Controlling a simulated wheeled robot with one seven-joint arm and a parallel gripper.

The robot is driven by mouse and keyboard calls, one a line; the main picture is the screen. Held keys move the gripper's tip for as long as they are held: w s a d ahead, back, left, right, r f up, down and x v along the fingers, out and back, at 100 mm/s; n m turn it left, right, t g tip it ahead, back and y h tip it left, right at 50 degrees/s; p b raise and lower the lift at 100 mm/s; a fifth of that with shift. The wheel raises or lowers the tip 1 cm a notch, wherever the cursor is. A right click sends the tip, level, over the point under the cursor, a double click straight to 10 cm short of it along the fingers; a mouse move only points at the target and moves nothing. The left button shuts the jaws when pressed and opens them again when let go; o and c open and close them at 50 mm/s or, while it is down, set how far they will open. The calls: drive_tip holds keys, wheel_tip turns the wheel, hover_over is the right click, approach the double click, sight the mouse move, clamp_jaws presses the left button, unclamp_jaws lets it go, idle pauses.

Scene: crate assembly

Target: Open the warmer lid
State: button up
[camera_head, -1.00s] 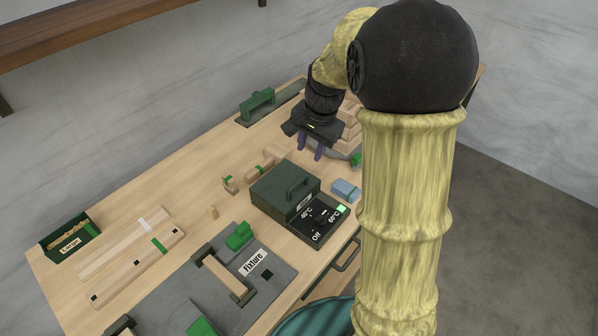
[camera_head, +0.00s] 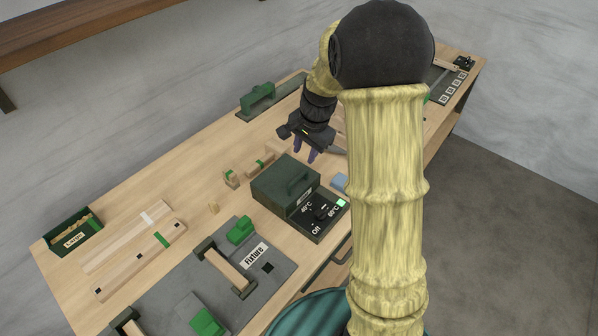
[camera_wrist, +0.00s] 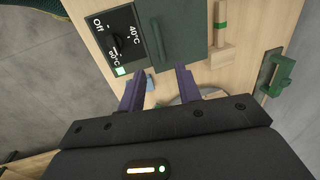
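The warmer (camera_head: 284,186) is a dark green box on the table with its lid shut. A raised handle (camera_head: 299,181) stands on the lid, and a black dial panel (camera_head: 318,214) with a lit green square is at its front. In the wrist view the lid (camera_wrist: 183,30) and its handle (camera_wrist: 155,42) are at the top centre, beyond the fingertips. My gripper (camera_head: 305,156) hangs above and behind the warmer, apart from it. In the wrist view its two purple fingers (camera_wrist: 160,80) are spread with nothing between them.
A grey fixture board (camera_head: 227,272) lies left of the warmer, with wooden strips (camera_head: 139,254) and a green bin (camera_head: 73,232) farther left. A blue block (camera_head: 339,182) is right of the warmer. A green-handled tool (camera_head: 258,98) lies at the back edge.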

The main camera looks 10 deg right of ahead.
sight(298, 177)
drive_tip(key=f, duration=0.3)
drive_tip(key=w+a+f+p, duration=0.1)
drive_tip(key=f, duration=0.7)
drive_tip(key=shift+w+a+p, duration=0.15)
drive_tip(key=shift+w+p, duration=0.2)
clamp_jaws()
